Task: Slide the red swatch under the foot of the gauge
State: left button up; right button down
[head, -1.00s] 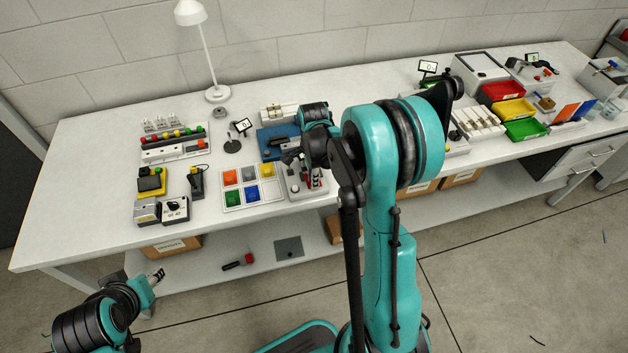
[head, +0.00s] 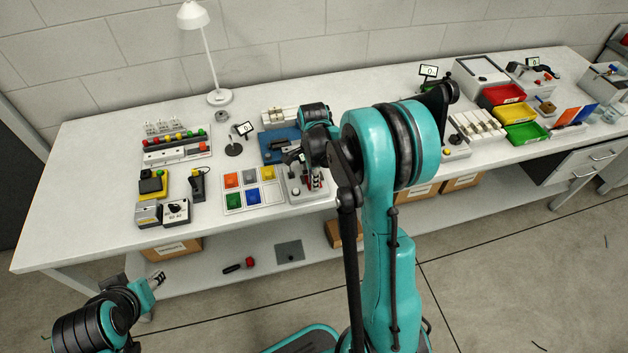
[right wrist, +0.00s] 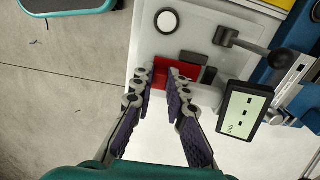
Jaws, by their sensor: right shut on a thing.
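The red swatch (right wrist: 181,70) lies flat on the pale base plate of the gauge (right wrist: 146,45) in the right wrist view. My right gripper (right wrist: 163,84) is shut on the red swatch, with its fingertips at the swatch's near side. Small dark blocks (right wrist: 193,58) stand at the swatch's far side; I cannot tell whether it reaches under one. The gauge has a dark-framed display (right wrist: 242,110) and a black-knobbed lever (right wrist: 256,45). In the head view, my right gripper (head: 309,178) partly hides the gauge. My left gripper (head: 156,280) is in front of the bench, empty, too small to read.
A tray of coloured squares (head: 225,208) sits just left of the gauge, and a blue fixture (head: 268,150) behind it. Yellow and grey devices (head: 151,186) stand farther left. The bench's left end is clear. Coloured bins (head: 516,112) stand at the right.

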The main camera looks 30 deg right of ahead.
jog(key=shift+w+d+r, duration=0.15)
jog(key=shift+w+d, duration=0.05)
jog(key=shift+w, duration=0.35)
jog(key=c, duration=1.4)
grip_release()
jog(key=shift+c, duration=0.2)
jog(key=shift+r, duration=0.1)
notch_tip(320, 180, up, 12)
jog(key=s, duration=0.1)
jog(key=shift+a, duration=0.2)
jog(key=s+a+r+n+t, duration=0.1)
jog(key=s+a+n+t, duration=0.2)
jog(key=s+a+n, duration=0.3)
jog(key=s+a+n+t, duration=0.4)
jog(key=s+a+n, duration=0.2)
jog(key=s+n, duration=0.4)
jog(key=n, duration=0.4)
jog(key=shift+s+r+n, duration=0.2)
jog(key=shift+r+n, duration=0.15)
jog(key=shift+n, duration=0.05)
